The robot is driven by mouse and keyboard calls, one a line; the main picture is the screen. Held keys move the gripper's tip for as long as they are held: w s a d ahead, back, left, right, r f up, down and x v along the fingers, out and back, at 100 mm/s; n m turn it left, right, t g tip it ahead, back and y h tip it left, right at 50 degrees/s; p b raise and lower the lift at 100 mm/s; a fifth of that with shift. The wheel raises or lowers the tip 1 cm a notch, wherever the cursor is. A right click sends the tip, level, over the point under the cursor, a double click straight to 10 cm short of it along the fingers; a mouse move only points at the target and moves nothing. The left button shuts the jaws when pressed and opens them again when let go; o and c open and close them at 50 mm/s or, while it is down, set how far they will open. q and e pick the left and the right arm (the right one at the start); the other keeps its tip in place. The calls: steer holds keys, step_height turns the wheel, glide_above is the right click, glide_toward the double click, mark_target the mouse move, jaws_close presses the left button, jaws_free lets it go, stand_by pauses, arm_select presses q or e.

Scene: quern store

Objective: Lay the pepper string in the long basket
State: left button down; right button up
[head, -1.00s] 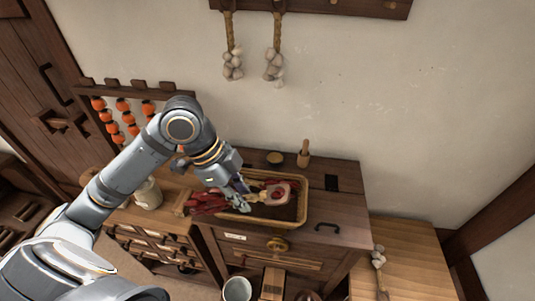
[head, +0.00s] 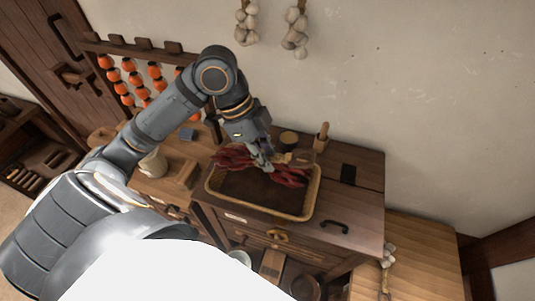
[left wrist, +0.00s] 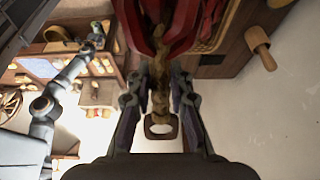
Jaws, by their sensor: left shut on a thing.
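The long basket (head: 260,210) is a shallow wicker tray with a pale rim and dark inside, standing on the wooden cabinet. My left gripper (head: 264,164) is over its back side. It is shut on the braided cord (left wrist: 158,95) of the pepper string, whose loop end shows between the fingers in the left wrist view. Dark red peppers (head: 289,176) show on both sides of the gripper along the back of the basket. I cannot tell whether they rest on it. My right arm shows at the left of the wrist view; its gripper (left wrist: 97,30) is too small to read.
A wooden pestle (head: 322,135) and a small round pot (head: 289,139) stand behind the basket. A pale jar (head: 153,163) is on the left counter. Garlic strings (head: 295,35) hang on the wall. The basket's front part is bare.

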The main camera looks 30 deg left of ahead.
arm_select(q)
step_height(320, 180, down, 11)
steer(key=b, duration=0.9)
steer(key=shift+w, duration=0.15)
arm_select(e)
step_height(320, 180, down, 10)
steer(key=w, duration=0.1)
steer(key=shift+w, duration=0.2)
steer(key=shift+r, duration=0.1)
arm_select(q)
steer(key=c, duration=1.1)
jaws_free()
steer(key=shift+c, duration=0.2)
arm_select(e)
steer(key=shift+d, duration=0.1)
steer(key=shift+w, duration=0.1)
arm_select(q)
steer(key=o, duration=0.6)
